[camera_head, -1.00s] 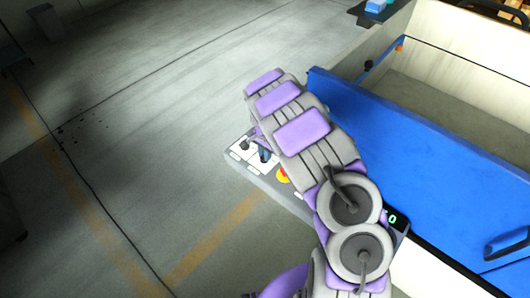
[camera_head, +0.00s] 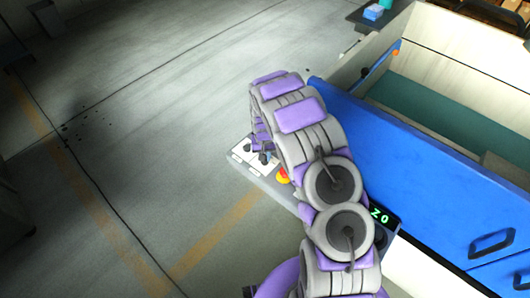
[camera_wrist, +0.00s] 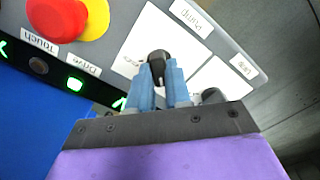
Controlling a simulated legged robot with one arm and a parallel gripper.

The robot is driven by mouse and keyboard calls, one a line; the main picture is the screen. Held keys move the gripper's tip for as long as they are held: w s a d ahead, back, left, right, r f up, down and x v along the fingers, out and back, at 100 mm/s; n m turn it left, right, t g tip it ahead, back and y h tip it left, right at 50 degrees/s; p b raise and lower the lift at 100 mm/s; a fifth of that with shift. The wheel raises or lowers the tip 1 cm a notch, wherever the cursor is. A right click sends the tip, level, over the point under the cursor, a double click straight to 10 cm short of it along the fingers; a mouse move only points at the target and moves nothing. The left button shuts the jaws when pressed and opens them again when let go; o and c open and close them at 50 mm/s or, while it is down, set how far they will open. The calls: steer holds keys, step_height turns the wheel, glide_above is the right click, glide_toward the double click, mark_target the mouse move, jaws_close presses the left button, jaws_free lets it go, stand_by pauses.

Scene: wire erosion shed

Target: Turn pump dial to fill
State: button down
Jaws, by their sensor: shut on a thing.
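In the wrist view, my gripper (camera_wrist: 159,72) has its two blue fingers closed on either side of a black dial knob (camera_wrist: 158,56). The knob stands on a white card by the label "Pump" (camera_wrist: 191,16), so it appears to be the pump dial. Its pointer setting is hidden by the fingers. A second dark knob (camera_wrist: 211,95) shows partly behind the gripper's right side. In the head view, my arm hides much of the control panel (camera_head: 270,186).
A red emergency button (camera_head: 283,175) on yellow sits close by on the panel. A lit green display (camera_head: 379,215) is at its near end. To the right is the machine's blue front (camera_head: 420,165) and tank, with teal in its bottom (camera_head: 450,110). The floor left is open.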

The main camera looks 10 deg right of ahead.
steer(key=shift+s+n+p, duration=0.15)
steer(key=shift+n+p, duration=0.3)
steer(key=shift+n, duration=0.35)
steer(key=c, duration=1.1)
jaws_free()
steer(key=shift+o, duration=0.2)
step_height(320, 180, up, 17)
steer(key=p, duration=0.1)
steer(key=shift+r+p, duration=0.15)
steer(key=shift+p, duration=0.15)
steer(key=shift+a, duration=0.1)
